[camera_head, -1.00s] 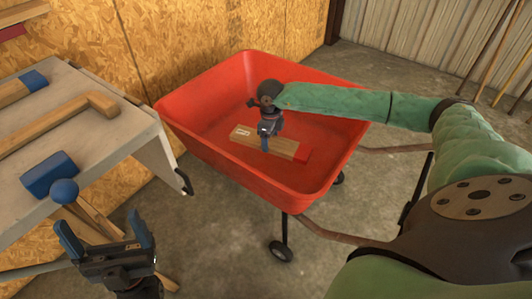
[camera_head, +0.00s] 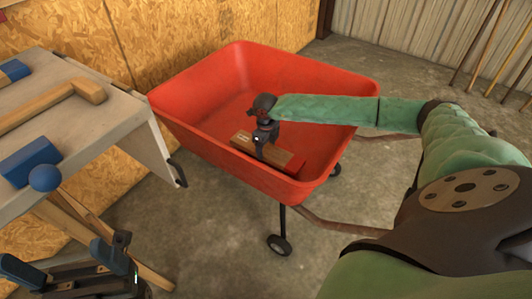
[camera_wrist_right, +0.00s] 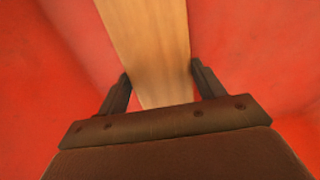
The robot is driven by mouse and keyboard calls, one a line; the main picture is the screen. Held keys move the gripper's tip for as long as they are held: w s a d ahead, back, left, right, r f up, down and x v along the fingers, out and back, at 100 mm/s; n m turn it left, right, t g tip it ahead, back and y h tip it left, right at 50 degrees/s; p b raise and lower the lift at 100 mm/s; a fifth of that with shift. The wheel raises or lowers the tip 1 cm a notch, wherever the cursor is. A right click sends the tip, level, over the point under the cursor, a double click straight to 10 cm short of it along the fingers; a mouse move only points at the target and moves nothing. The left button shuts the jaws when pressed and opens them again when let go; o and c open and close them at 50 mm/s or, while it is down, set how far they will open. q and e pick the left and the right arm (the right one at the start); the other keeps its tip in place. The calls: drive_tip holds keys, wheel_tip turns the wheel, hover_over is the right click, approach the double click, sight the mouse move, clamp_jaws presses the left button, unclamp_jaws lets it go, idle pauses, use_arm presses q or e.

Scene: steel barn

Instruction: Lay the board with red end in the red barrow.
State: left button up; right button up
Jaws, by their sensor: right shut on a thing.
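The red barrow (camera_head: 185,121) stands in the middle of the head view. The board with red end (camera_head: 281,158) is inside its tray, low down, with the red end toward the right. I cannot tell whether the board rests on the tray floor. My right gripper (camera_head: 260,152) is shut on the board near its middle and hides part of it. In the right wrist view the pale wood of the board (camera_wrist_right: 150,50) runs between the two fingers (camera_wrist_right: 160,88), with red tray around it. My left gripper (camera_head: 66,263) is open and empty at the bottom left.
A grey table (camera_head: 100,130) at the left holds a wooden mallet (camera_head: 50,104), a blue block (camera_head: 30,160) and another blue-ended piece. A blue ball (camera_head: 44,178) shows by its front edge. Concrete floor is clear in front of the barrow.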

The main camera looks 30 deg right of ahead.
sight(266, 149)
drive_tip(key=shift+f, duration=1.5)
drive_tip(key=shift+f, duration=0.2)
drive_tip(key=o, duration=1.1)
drive_tip(key=shift+o, duration=0.2)
drive_tip(key=shift+r, duration=0.1)
wheel_tip(266, 149, up, 12)
drive_tip(key=p, duration=0.1)
drive_tip(key=shift+r, duration=0.1)
